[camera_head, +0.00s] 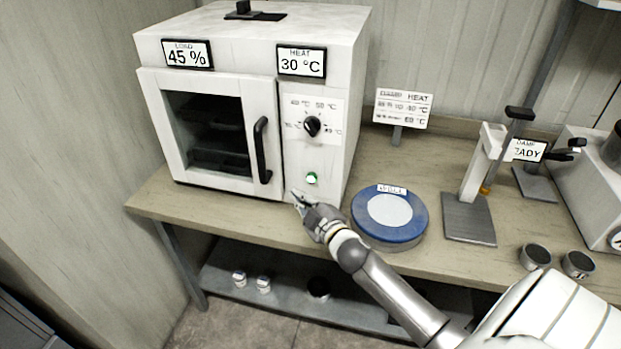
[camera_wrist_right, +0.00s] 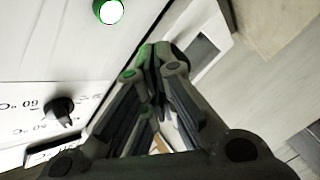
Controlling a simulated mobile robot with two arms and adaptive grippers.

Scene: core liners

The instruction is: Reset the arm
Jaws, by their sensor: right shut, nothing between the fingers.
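My right gripper (camera_head: 297,197) is in front of the white oven (camera_head: 325,175), close to the lower right of its front, just below the lit green button (camera_head: 312,178). Its fingers are shut with nothing between them. In the right wrist view the closed fingertips (camera_wrist_right: 157,60) show beside the oven's front panel, with the green button (camera_wrist_right: 110,11) above left and the black dial (camera_wrist_right: 62,110) at left. I cannot tell whether the fingers touch the oven. The oven door (camera_head: 211,135) is closed. The oven's labels read 45 % and 30 °C. My left gripper is not in view.
A blue round plate (camera_head: 372,228) sits right of my gripper on the wooden bench (camera_head: 405,168). A HEAT sign (camera_head: 403,108), a grey stand (camera_head: 469,220) and two dark cups (camera_head: 535,257) are further right. Small jars (camera_head: 239,279) sit on the lower shelf.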

